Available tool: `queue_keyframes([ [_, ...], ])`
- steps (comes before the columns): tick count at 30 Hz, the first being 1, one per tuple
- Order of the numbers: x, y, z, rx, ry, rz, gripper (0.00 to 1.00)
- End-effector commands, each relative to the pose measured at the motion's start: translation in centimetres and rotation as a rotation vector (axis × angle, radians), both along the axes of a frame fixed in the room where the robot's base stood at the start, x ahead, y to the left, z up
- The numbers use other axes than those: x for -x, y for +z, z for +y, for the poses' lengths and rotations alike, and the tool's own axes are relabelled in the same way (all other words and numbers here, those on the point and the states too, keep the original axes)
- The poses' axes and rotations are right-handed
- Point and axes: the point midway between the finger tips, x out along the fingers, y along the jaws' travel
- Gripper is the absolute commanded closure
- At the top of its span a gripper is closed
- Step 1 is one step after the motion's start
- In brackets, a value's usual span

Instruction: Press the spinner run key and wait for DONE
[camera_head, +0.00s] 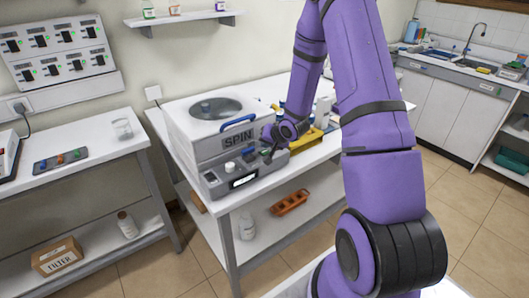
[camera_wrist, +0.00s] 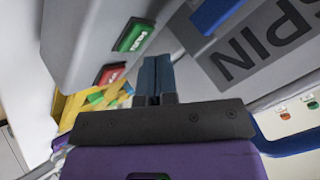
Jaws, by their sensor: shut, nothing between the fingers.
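The spinner (camera_head: 205,128) is a white box marked SPIN, with a round lid window and a blue handle. It stands on a white bench. Its sloped grey front panel carries a small lit display (camera_head: 243,182), too small to read here. In the wrist view a green key (camera_wrist: 134,36) and a red key (camera_wrist: 110,73) sit on this panel; their lettering is hard to read. My gripper (camera_head: 270,150) is at the right part of the front panel. In the wrist view my gripper (camera_wrist: 154,72) is shut and empty, its fingertips beside the keys; contact cannot be told.
Yellow racks (camera_head: 308,142) stand right of the spinner. An orange rack (camera_head: 290,202) and a white bottle (camera_head: 246,226) are on the lower shelf. A side bench (camera_head: 70,150) stands left, and a sink counter (camera_head: 455,75) is at the far right. Floor between is clear.

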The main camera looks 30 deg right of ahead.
Motion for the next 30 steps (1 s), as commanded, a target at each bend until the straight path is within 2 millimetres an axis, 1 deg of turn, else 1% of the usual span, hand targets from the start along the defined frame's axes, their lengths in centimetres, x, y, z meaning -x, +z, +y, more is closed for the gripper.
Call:
queue_keyframes([
  [7, 0.03, -0.76, 0.01, 0.0, 0.001, 0.001, 1.0],
  [30, 0.0, -1.12, 0.0, -0.001, -0.001, 0.0, 1.0],
])
